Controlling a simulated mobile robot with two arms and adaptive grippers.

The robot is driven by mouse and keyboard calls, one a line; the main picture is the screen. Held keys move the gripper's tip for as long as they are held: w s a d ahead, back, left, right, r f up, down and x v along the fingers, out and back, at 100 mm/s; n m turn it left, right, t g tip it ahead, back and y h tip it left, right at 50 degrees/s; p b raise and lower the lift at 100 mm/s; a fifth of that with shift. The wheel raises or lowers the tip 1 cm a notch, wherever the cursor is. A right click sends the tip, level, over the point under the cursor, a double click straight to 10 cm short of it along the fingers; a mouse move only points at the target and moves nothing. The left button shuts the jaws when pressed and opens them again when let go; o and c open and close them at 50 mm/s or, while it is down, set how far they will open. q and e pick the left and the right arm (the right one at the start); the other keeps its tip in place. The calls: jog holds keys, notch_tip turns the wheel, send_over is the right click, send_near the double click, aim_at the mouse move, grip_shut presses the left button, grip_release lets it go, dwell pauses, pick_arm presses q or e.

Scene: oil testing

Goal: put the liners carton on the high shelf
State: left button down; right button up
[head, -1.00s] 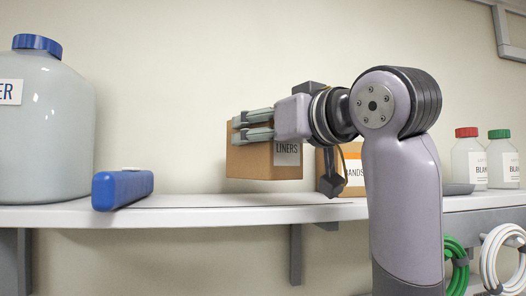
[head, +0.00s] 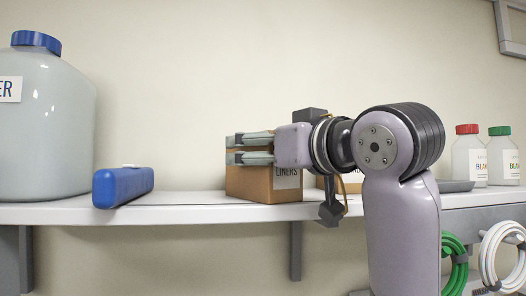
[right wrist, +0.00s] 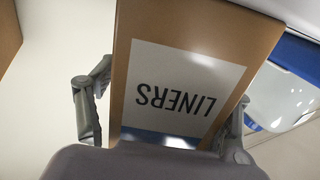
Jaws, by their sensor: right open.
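The liners carton (head: 262,184) is a brown box with a white "LINERS" label. In the head view it stands upright on the white high shelf (head: 215,211), near the front edge. My right gripper (head: 248,149) reaches in from the right at the carton's upper part, with its fingers around it. It is open. In the right wrist view the carton (right wrist: 190,90) lies between the two spread fingers, with its label facing the camera upside down. My left gripper is not in view.
A blue case (head: 123,186) and a large blue-capped jug (head: 45,130) stand left of the carton. Another carton (head: 352,183) is partly hidden behind my right arm. Bottles with red (head: 468,160) and green caps (head: 502,160) stand at the right. Coiled hoses hang below.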

jog(key=shift+o, duration=0.4)
jog(key=shift+r, duration=0.2)
jog(key=b+v, duration=0.6)
jog(key=v, duration=0.6)
